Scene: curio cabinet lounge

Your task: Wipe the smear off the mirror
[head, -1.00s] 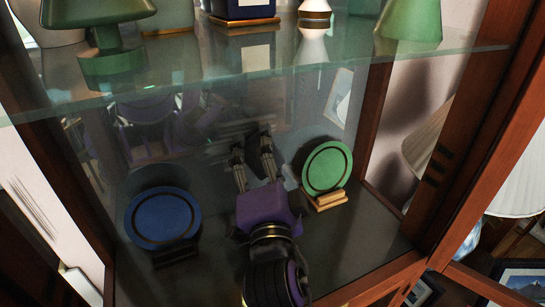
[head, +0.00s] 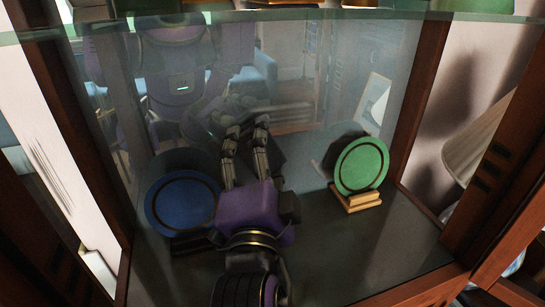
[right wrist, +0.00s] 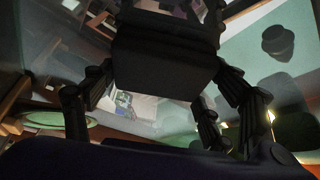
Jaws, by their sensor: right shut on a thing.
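The mirror (head: 290,60) is the back panel of the glass cabinet and reflects my body and the room. I cannot pick out the smear for certain against a pale haze and the reflections. My right gripper (head: 245,138) reaches in over the lower shelf, fingers pointing at the mirror, between the two plates. It is shut on a dark thing, hard to make out in the head view. In the right wrist view a dark block (right wrist: 165,58) shows between finger shapes, but I cannot tell it from a reflection. My left gripper itself is not in view.
A blue plate (head: 182,203) stands close to the left of my right gripper. A green plate (head: 361,166) on a wooden stand (head: 355,199) is farther right. A glass shelf (head: 300,16) crosses above. Wooden posts (head: 508,165) frame the opening. The right front of the shelf is clear.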

